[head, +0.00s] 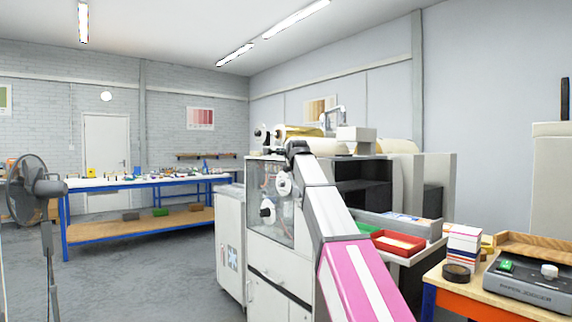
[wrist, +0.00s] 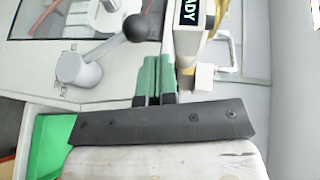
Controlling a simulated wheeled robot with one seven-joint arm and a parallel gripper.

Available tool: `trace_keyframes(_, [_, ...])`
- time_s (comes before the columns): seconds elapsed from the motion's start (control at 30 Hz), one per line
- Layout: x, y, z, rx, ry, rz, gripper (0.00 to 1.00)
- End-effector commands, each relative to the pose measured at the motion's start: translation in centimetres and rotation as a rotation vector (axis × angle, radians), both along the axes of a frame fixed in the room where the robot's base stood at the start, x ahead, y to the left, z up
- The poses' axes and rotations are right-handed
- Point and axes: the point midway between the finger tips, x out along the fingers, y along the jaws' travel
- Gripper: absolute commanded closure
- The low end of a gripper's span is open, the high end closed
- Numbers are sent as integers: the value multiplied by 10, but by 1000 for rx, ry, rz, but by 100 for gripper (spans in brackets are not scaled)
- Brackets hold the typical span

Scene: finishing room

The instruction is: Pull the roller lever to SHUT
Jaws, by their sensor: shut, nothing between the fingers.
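The roller lever shows in the wrist view as a grey hub (wrist: 78,70) with a short rod rising right to a black ball knob (wrist: 137,28). My gripper (wrist: 155,62) has its green fingers together and empty, just below and right of the knob. A gap appears to lie between them, though contact is hard to judge. No SHUT marking is legible. In the head view, the laminating machine (head: 278,270) stands beyond my arm; my gripper and the lever cannot be made out there.
A pale box with a dark label ending in "ADY" (wrist: 188,35) stands close right of the fingers. A red tray (head: 398,243) and a bench with a paper jogger (head: 535,283) are at right. A fan (head: 38,188) stands left; floor between is open.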

Motion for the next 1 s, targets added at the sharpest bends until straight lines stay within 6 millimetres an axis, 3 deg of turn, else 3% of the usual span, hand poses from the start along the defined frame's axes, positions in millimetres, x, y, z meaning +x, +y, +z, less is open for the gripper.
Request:
trace_keyframes(0.1, [-23, -2, 11, 0, -2, 0, 100])
trace_keyframes(0.3, [-44, -3, 23, 0, -1, -1, 100])
trace_keyframes(0.9, [-50, -4, 27, 0, 0, -1, 100])
trace_keyframes(1.0, [-50, -5, 20, -9, 8, 0, 100])
